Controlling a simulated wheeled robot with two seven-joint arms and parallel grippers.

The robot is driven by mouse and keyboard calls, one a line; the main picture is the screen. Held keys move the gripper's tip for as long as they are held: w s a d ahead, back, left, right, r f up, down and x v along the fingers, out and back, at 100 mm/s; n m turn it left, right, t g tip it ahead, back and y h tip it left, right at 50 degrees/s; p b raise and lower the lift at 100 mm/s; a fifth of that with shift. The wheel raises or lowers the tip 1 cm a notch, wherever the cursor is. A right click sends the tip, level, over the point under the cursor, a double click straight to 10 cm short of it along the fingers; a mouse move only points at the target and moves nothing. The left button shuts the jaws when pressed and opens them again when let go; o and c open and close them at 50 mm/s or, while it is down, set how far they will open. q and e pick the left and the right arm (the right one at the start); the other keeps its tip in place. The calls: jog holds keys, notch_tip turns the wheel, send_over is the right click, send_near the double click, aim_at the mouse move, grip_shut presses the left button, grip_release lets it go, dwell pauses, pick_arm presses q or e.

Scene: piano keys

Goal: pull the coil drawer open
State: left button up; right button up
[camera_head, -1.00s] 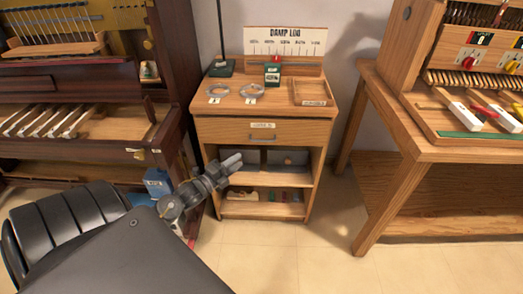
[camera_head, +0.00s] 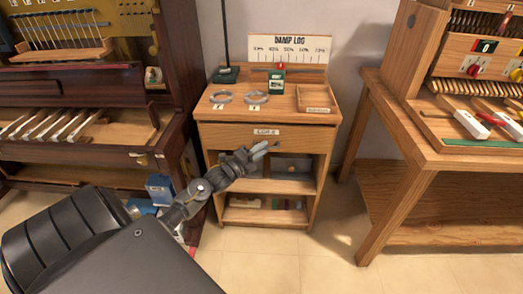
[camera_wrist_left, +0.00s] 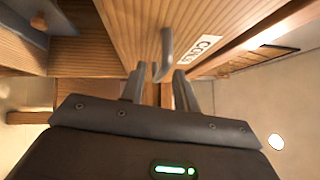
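The coil drawer (camera_head: 225,133) is the shut wooden drawer under the top of the small cabinet, with a white label (camera_head: 266,132). Its grey bar handle (camera_wrist_left: 167,48) shows in the left wrist view, just ahead of the fingertips and roughly in line with the gap between them. My left gripper (camera_head: 259,150) is in front of the drawer at handle height and partly hides the handle in the head view. In the left wrist view its two fingers (camera_wrist_left: 159,82) are apart with nothing clearly held. My right gripper is not in view.
Two metal rings (camera_head: 256,97), a small tray (camera_head: 315,98) and a green box (camera_head: 276,84) stand on the cabinet top. Open shelves (camera_head: 268,186) lie below the drawer. A piano frame (camera_head: 90,178) is at left, a wooden bench (camera_head: 395,205) at right.

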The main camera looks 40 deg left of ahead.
pick_arm(q)
jog(key=shift+w+d, duration=0.1)
jog(key=shift+w, duration=0.15)
grip_shut()
